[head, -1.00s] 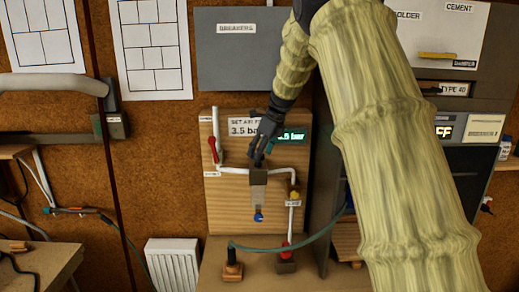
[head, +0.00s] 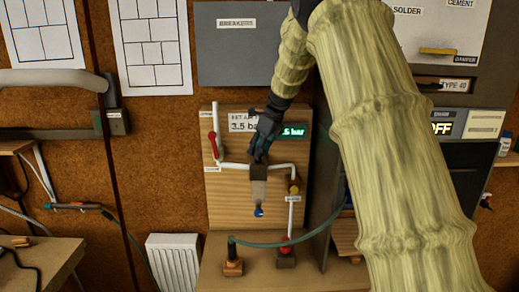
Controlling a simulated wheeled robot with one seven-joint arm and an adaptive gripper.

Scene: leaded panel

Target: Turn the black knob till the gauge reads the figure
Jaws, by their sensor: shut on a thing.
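The wooden air panel (head: 225,208) stands upright behind the bench. Its white card (head: 240,118) shows "3.5 bar", partly covered by my gripper. The gauge display (head: 294,131) has green digits ending in ".5 bar"; its first digit is hidden behind my gripper. My gripper (head: 259,156) points down at the top of the regulator (head: 258,173), fingers closed around the black knob there, which they mostly hide. A clear bowl with a blue tip (head: 258,211) hangs below the regulator.
A red-handled lever (head: 213,142) sits on the left pipe and a yellow one (head: 294,189) on the right. A green hose (head: 290,243) loops over the bench from a black-topped fitting (head: 233,262). A grey breaker box (head: 238,55) hangs above.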

